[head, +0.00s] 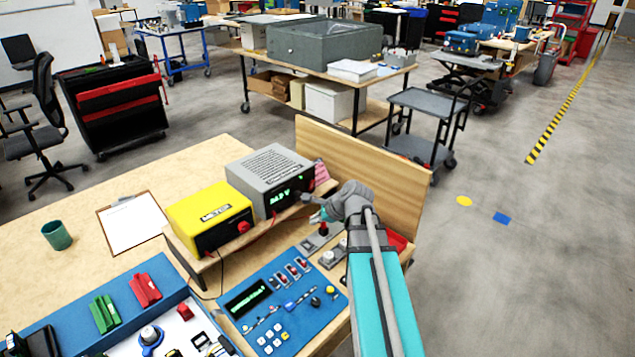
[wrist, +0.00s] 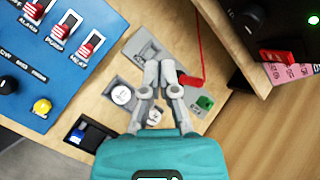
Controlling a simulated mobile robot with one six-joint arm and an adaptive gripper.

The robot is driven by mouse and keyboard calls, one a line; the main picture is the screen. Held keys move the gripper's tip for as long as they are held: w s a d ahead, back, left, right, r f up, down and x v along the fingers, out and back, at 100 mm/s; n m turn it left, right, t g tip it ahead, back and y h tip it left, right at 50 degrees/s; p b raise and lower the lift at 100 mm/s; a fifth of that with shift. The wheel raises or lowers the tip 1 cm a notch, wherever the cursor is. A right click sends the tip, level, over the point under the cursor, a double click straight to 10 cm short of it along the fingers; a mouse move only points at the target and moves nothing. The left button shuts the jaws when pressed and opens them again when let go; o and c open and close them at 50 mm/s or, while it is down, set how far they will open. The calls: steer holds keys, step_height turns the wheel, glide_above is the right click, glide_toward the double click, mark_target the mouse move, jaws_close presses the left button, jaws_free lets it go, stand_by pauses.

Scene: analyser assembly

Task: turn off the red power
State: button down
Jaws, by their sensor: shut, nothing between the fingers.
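The row also shows in the wrist view, with the middle switch (wrist: 67,25) at upper left. Their on or off positions are hard to tell. A separate red control (head: 323,229) stands on a grey plate behind the panel; a red part (wrist: 190,79) shows beside my fingers in the wrist view. My gripper (wrist: 160,66) is shut and empty above the grey plates, right of the blue panel.
A yellow meter (head: 211,217) and a grey power supply (head: 270,178) with a lit green display stand on a raised shelf behind the panel. A wooden board (head: 365,170) rises along the bench's back edge. A clipboard (head: 131,223) and green cup (head: 57,235) lie left.

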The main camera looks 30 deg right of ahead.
steer(key=w+d+r+m+t+p, duration=0.1)
steer(key=d+r+m+t, duration=0.3)
steer(key=d+m, duration=0.6)
steer(key=shift+w+d+r+h, duration=0.3)
steer(key=shift+w+d+r, duration=0.2)
steer(key=shift+d+r, duration=0.4)
steer(key=shift+w+a, duration=0.1)
steer(key=shift+a, duration=0.05)
steer(key=b, duration=0.4)
glide_toward(312, 185)
steer(key=x, duration=0.3)
steer(key=f+x, duration=0.1)
steer(key=x, duration=0.1)
steer(key=shift+f, duration=0.15)
steer(key=shift+w+a, duration=0.3)
steer(key=shift+w, duration=0.35)
steer(key=shift+a, duration=0.1)
